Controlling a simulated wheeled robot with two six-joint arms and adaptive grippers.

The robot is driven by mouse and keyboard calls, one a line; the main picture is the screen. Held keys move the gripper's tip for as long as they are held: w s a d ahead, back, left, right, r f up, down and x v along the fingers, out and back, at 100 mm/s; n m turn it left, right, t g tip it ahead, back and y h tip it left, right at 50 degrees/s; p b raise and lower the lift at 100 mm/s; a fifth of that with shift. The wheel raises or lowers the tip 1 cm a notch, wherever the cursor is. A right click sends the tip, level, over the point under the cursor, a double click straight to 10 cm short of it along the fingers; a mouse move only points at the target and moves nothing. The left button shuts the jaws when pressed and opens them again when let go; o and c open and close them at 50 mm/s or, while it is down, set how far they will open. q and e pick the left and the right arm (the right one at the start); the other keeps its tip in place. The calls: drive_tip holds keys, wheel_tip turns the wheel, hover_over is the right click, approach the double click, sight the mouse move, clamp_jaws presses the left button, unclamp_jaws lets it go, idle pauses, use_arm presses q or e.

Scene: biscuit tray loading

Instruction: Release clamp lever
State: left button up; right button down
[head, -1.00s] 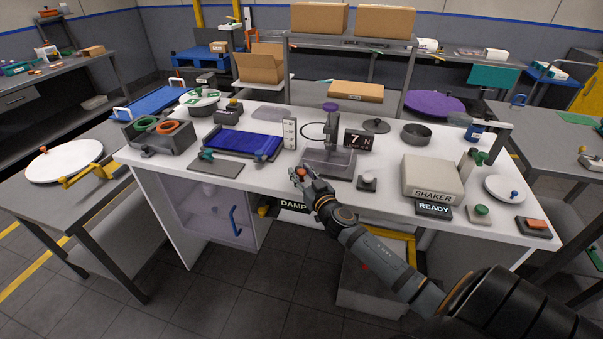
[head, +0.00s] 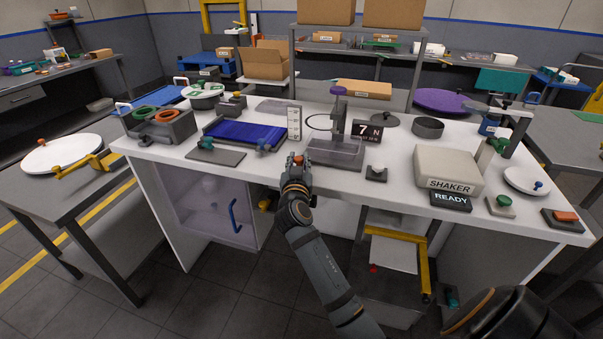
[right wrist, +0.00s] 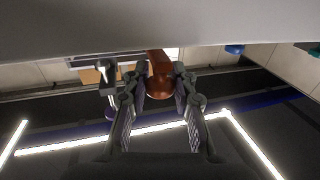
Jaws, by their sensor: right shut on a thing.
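In the head view only a small orange top (head: 298,158) shows between the fingertips.
On the bench stand a blue mat tray (head: 212,139), a grey plate with a green-handled part (head: 228,157), a "7 N" display (head: 368,132), a small grey knob block (head: 376,173) and the shaker (head: 447,165). A blue-handled clear door (head: 190,206) is below the bench.

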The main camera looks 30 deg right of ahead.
sight(298, 158)
idle(0.3)
drive_tip(key=c, duration=1.1)
unclamp_jaws()
drive_tip(key=shift+o, duration=0.2)
wheel_tip(298, 158, up, 10)
drive_tip(key=shift+r, duration=0.1)
